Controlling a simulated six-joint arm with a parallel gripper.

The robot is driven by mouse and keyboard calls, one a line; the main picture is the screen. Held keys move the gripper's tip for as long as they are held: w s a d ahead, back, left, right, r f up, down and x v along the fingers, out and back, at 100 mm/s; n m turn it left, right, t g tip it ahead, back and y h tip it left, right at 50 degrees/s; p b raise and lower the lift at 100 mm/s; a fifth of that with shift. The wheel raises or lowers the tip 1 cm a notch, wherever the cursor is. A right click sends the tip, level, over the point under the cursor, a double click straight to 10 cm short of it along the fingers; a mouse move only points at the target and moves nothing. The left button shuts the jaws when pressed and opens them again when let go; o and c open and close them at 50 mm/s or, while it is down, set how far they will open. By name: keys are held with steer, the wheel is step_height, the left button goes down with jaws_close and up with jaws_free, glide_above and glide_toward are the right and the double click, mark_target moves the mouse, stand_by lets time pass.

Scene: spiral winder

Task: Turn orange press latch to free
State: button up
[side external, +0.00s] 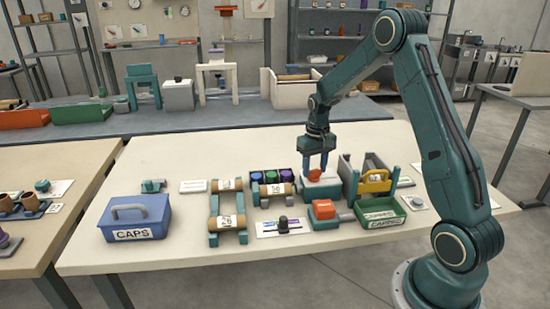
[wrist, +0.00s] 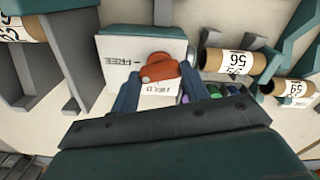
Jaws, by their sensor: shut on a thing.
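The orange press latch (side external: 314,175) sits on a white-and-teal block (side external: 322,190) near the middle of the table. In the wrist view the latch (wrist: 160,68) lies on a white plate (wrist: 115,82) marked FREE and HELD, with FREE to its left and HELD just below it. My gripper (side external: 323,168) points down over the block. Its blue fingers (wrist: 160,82) stand on either side of the latch and are shut on it. Which mark the latch points to, I cannot tell.
Left of the block are a tray of coloured caps (side external: 271,176) and cardboard tubes on teal stands (side external: 228,222). Right is a grey stand with a yellow handle (side external: 375,182). In front are an orange-topped unit (side external: 323,209) and a green bin (side external: 382,216). A blue caps box (side external: 135,222) stands far left.

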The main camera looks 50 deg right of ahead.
mark_target(315, 170)
steer(key=shift+r+m, duration=0.1)
steer(key=shift+m, duration=1.6)
steer(key=o, duration=1)
steer(key=shift+r, duration=6.85)
